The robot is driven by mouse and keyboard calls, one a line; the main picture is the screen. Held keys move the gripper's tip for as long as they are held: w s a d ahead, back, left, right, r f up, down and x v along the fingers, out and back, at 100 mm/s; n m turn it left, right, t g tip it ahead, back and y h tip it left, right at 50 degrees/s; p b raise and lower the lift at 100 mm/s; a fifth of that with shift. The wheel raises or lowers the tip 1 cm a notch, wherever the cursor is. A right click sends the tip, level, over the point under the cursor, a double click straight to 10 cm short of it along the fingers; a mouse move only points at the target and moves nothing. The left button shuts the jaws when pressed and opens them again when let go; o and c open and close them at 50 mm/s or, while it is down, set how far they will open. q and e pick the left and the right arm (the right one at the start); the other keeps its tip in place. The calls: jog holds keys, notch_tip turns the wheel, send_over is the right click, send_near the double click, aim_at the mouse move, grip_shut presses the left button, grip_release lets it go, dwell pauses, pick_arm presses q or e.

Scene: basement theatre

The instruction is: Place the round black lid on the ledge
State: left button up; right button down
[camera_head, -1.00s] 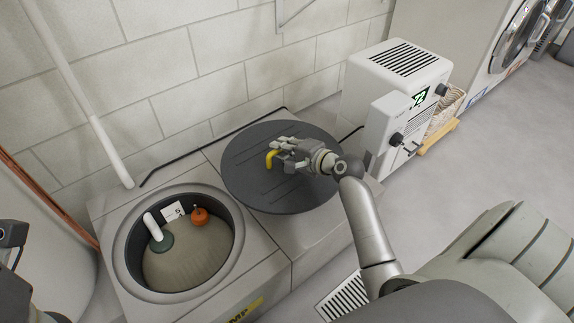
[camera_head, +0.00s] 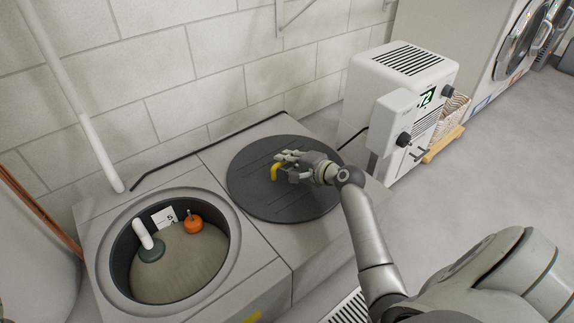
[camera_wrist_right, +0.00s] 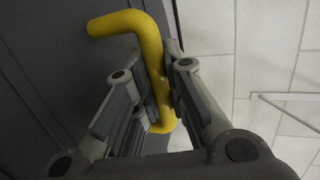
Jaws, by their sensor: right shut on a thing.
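The round black lid (camera_head: 258,197) lies level over the grey ledge (camera_head: 300,240), right of the open round pit (camera_head: 100,245). Its yellow handle (camera_head: 275,173) stands up from the top. My right gripper (camera_head: 284,166) is shut on this handle, above the lid. In the right wrist view, the fingers (camera_wrist_right: 158,80) are on either side of the bent yellow handle (camera_wrist_right: 148,45), with the dark lid (camera_wrist_right: 50,70) behind. I cannot tell whether the lid's underside touches the ledge. My left gripper is not in view.
The pit holds a white pipe (camera_head: 143,234) and an orange float (camera_head: 193,224). A white machine (camera_head: 400,85) stands close right of the ledge. A block wall (camera_head: 200,90) rises behind, with a dark cable (camera_head: 205,155) along its foot. A white pipe (camera_head: 100,155) stands at the left.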

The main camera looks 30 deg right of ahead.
jog(key=shift+r, duration=0.15)
jog(key=c, duration=1.9)
grip_release()
jog(key=shift+f, duration=0.25)
jog(key=o, duration=0.4)
